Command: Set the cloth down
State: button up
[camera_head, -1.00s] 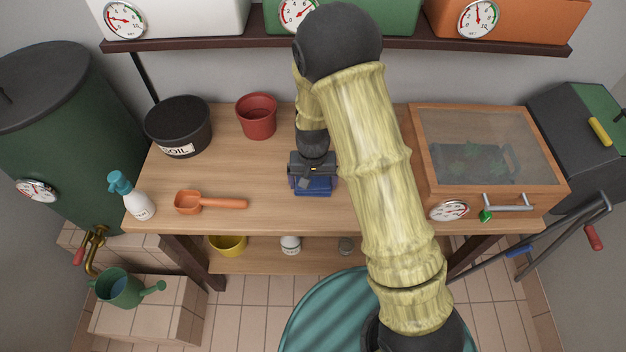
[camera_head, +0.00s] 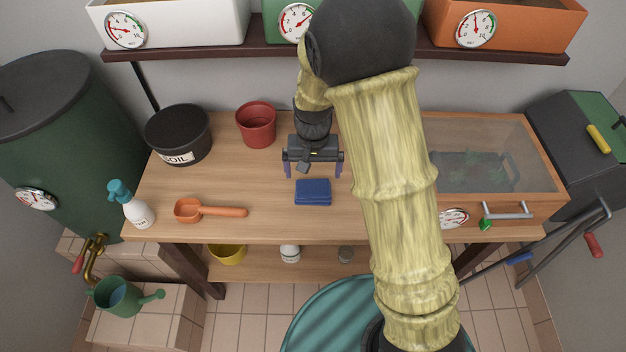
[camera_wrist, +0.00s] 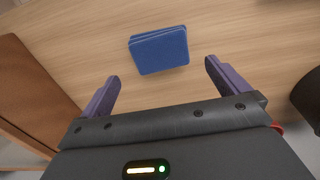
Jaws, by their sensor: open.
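The blue folded cloth (camera_head: 313,192) lies flat on the wooden bench top, near its middle. It also shows in the wrist view (camera_wrist: 159,51), beyond and between my fingertips. My gripper (camera_head: 314,172) is open and empty. It is raised behind the cloth and apart from it. In the wrist view my gripper's two purple fingers (camera_wrist: 162,70) are spread wide, with bare wood between them and nothing held.
An orange scoop (camera_head: 210,210) and a spray bottle (camera_head: 134,206) are on the left of the bench (camera_head: 262,224). A soil pot (camera_head: 178,136) and a red pot (camera_head: 256,125) stand behind. A glass-lidded box (camera_head: 500,209) is at right. Bench around the cloth is clear.

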aim_at(314, 187)
jog(key=shift+r, duration=1.7)
jog(key=shift+d, duration=0.1)
jog(key=s+d+r+t, duration=0.2)
jog(key=s+d+r, duration=0.3)
jog(key=s+d, duration=0.7)
jog(key=shift+s+d+r+t, duration=0.2)
jog(key=shift+s+d+t, duration=0.1)
jog(key=shift+d, duration=0.35)
jog(key=shift+w, duration=0.2)
